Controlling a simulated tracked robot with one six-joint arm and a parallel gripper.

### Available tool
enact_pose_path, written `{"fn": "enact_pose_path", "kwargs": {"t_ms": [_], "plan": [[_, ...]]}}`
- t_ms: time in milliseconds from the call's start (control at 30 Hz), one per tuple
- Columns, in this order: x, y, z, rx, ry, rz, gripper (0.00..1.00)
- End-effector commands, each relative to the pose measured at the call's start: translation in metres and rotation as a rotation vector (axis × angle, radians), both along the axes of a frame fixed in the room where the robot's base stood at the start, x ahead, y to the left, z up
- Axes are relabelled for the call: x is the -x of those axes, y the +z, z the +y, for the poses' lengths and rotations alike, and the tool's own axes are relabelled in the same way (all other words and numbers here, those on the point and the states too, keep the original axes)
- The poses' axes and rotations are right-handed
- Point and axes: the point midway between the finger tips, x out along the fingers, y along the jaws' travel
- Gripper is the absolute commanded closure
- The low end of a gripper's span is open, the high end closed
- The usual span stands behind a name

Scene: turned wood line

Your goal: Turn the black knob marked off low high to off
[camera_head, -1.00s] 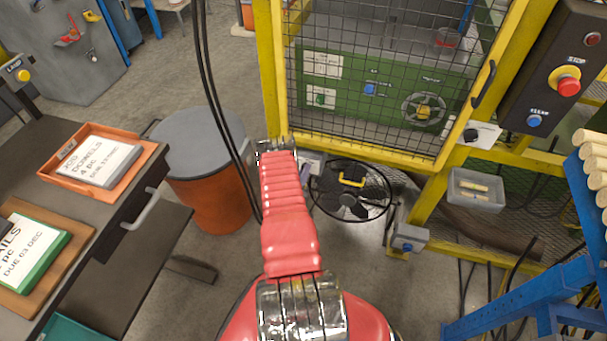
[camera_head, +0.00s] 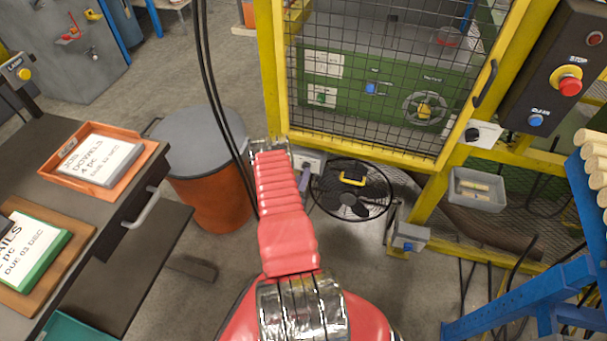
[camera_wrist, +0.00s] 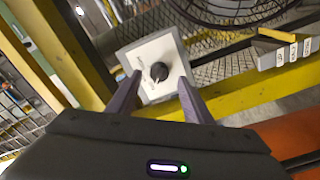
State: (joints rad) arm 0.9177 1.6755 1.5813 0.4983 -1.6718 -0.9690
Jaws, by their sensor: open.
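The black knob (camera_wrist: 158,72) sits on a white plate (camera_wrist: 150,52) in the wrist view. Small marks beside the knob are too blurred to read, and I cannot tell its setting. My gripper (camera_wrist: 159,80) is open, with its two purple-grey fingers on either side of the knob's lower part in the picture. I cannot tell whether they touch it.
A black fan (camera_head: 350,190) stands close to the pale box. A yellow-framed mesh cage (camera_head: 268,75) rises behind. Another white box (camera_head: 484,134) with a black knob is farther right. An orange bin (camera_head: 208,190) and hanging black cables stand left of my arm.

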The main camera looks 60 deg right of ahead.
Motion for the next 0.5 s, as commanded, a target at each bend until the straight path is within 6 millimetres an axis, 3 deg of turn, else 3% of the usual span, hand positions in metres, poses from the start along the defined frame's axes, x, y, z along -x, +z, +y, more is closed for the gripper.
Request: {"fn": "enact_pose_path", "kwargs": {"t_ms": [500], "plan": [[0.013,-0.002,0.087,-0.002,0.002,0.002,0.54]]}}
